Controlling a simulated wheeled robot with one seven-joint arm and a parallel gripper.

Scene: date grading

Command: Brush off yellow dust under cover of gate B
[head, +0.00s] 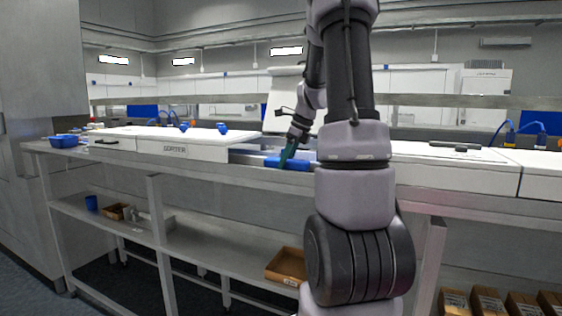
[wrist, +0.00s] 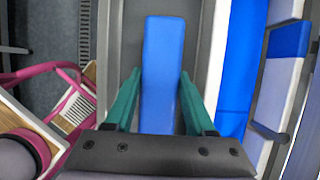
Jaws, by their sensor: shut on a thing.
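My gripper (wrist: 158,88) has two teal fingers and is shut on a long blue block (wrist: 160,60), one finger on each side. In the head view my gripper (head: 287,153) points down at the same blue block (head: 296,163), which lies in an opening of the bench between white covers. I cannot tell whether this block is a brush or part of a gate. No readable mark for gate B shows, and I see no yellow dust. A white panel (head: 284,96) stands raised behind my arm.
A white cover (head: 175,149) lies left of the opening, with small blue knobs on it. Another white cover (head: 440,166) lies to the right. A blue bin (head: 63,141) stands at the bench's left end. Cardboard boxes sit on shelves below.

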